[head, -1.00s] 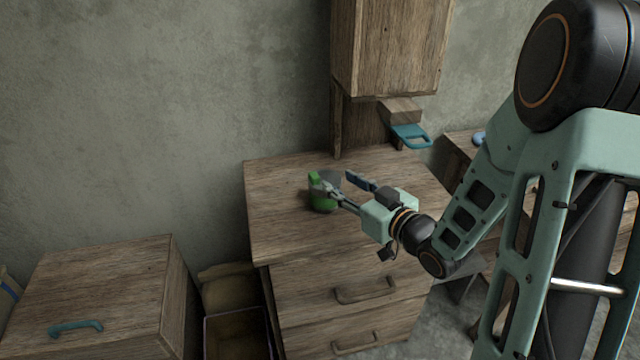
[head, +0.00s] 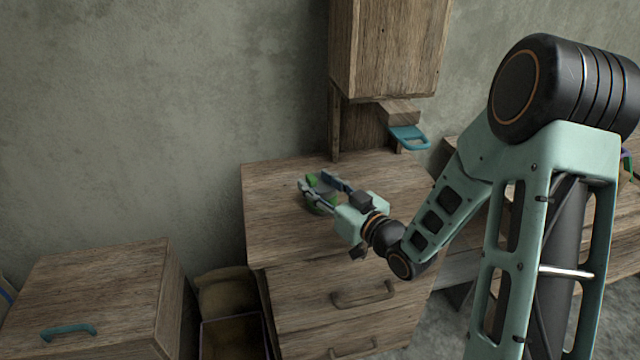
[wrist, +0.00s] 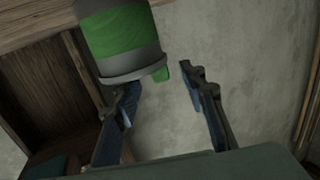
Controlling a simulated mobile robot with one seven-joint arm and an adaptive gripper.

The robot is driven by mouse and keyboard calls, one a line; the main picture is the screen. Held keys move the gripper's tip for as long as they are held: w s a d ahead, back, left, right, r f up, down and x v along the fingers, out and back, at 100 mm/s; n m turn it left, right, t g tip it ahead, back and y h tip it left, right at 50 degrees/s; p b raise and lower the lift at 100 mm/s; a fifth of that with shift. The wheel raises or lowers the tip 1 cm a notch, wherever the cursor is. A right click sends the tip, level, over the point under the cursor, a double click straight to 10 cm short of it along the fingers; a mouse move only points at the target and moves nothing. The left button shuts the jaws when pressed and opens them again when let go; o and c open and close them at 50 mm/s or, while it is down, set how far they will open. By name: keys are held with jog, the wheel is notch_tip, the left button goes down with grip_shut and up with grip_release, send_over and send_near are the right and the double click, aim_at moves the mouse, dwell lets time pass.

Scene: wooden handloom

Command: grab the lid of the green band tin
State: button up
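The green band tin (head: 320,209) stands on the wooden cabinet top, partly hidden behind my gripper in the head view. In the wrist view the tin (wrist: 118,38) appears upside down, grey with a wide green band. I cannot tell whether either finger touches the lid.
The cabinet top (head: 265,215) is otherwise clear around the tin. A wooden wall cabinet (head: 385,50) hangs behind, with a blue handle (head: 409,137) below it. A lower chest (head: 95,290) and an open box (head: 235,335) stand at left.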

jog(key=shift+x, duration=1.15)
grip_shut()
